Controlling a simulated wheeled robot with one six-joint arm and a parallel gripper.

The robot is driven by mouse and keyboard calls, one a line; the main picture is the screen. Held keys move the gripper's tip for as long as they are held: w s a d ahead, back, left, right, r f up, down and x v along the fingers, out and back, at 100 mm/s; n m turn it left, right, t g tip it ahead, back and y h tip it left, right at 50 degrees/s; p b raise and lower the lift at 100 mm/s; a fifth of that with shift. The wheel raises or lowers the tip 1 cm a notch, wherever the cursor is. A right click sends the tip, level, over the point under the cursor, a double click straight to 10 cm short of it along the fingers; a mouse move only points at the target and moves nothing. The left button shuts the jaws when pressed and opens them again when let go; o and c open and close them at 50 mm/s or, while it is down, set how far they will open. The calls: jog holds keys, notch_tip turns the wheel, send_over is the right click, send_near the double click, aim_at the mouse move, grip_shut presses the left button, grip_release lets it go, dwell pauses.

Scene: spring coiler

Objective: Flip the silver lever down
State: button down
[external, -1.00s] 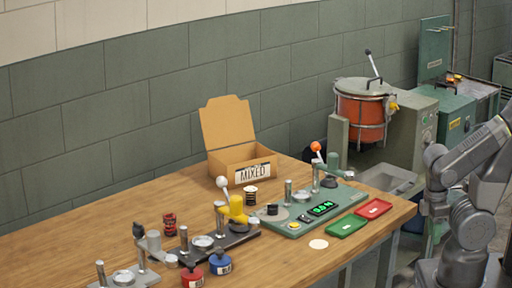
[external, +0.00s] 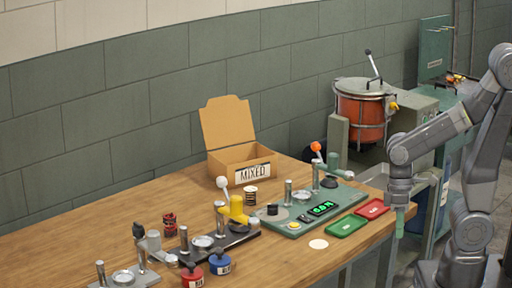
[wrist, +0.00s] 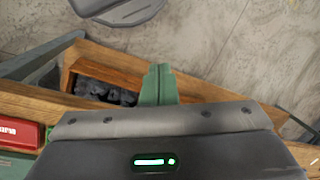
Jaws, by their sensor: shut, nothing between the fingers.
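A lever with a pale silver-white ball knob (external: 222,183) stands raised on the yellow press (external: 237,210) on the workbench. A second raised lever with an orange knob (external: 316,147) stands on the green press station (external: 318,208). A dark-knobbed lever (external: 138,230) is on the grey press at the front left. My gripper (external: 399,222) points down beside the bench's right end, well to the right of these levers and touching none. Its green fingers also show in the wrist view (wrist: 158,84), shut together and empty. No lever shows in the wrist view.
Green (external: 346,227) and red (external: 373,209) trays lie near the bench's right edge. An open cardboard box marked MIXED (external: 240,160) stands at the back. An orange pot (external: 361,110) is behind. The wrist view shows a wooden bin (wrist: 78,68) of dark pieces above the floor.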

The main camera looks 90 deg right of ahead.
jog(key=w+d+r+m+t+y, duration=0.2)
jog(key=w+m+y, duration=0.2)
jog(key=w, duration=1.2)
jog(key=m+t+y+b, duration=0.2)
jog(key=m+t+y, duration=0.2)
jog(key=m+t, duration=0.55)
send_near(221, 179)
jog(key=w+d+f+n+t, duration=0.3)
jog(key=d+f, duration=0.2)
jog(key=d, duration=0.1)
jog(key=shift+s+a+r+m, duration=0.1)
jog(key=shift+s+a+m, duration=0.05)
jog(key=shift+s+m, duration=0.1)
jog(key=shift+w+a+r+p, duration=0.1)
jog(key=shift+w+a+p, duration=0.65)
jog(key=shift+a, duration=0.6)
jog(key=shift+w+a+r+p, duration=0.15)
jog(key=shift+w+a+p, duration=0.6)
jog(key=shift+a, duration=0.65)
jog(key=shift+w+a+r+p, duration=0.1)
jog(key=shift+w+a+p, duration=0.45)
jog(key=shift+w+a, duration=0.6)
